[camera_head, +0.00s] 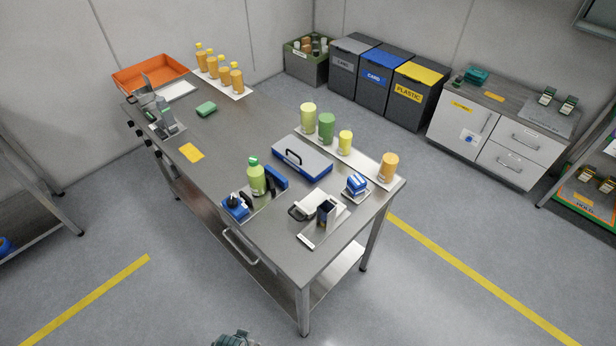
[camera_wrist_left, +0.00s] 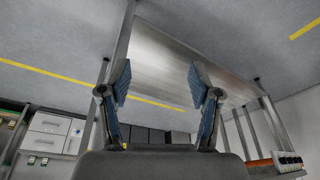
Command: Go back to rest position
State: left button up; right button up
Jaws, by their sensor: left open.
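My left gripper (camera_wrist_left: 160,82) is open and empty in the left wrist view, its two blue-padded fingers spread apart with nothing between them. A small dark part of my own body shows at the bottom edge of the head view; I cannot tell which part. My right gripper is in neither view. The steel workbench (camera_head: 222,150) stands ahead in the head view, apart from that dark part. A green bottle (camera_head: 256,180) stands upright in a blue-and-black fixture on the bench. A steel surface (camera_wrist_left: 185,55) lies beyond my left fingers in the left wrist view.
The bench also holds an orange tray (camera_head: 150,73), a blue-and-grey case (camera_head: 302,160), a white-and-black device (camera_head: 317,205) and several bottles. Bins (camera_head: 371,78) and a cabinet (camera_head: 463,125) stand behind. The floor (camera_head: 440,300) around the bench is clear.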

pick_arm(q)
jog(key=s+f+g, duration=0.1)
jog(key=s+f, duration=0.2)
jog(key=f, duration=0.6)
jog(key=s+f, duration=0.3)
jog(key=f, duration=0.6)
jog(key=s+a+f, duration=0.3)
jog(key=s+f, duration=0.9)
jog(key=s, duration=0.3)
jog(key=shift+a+f+g, duration=0.2)
jog(key=shift+f+g, duration=0.05)
jog(key=shift+g, duration=0.15)
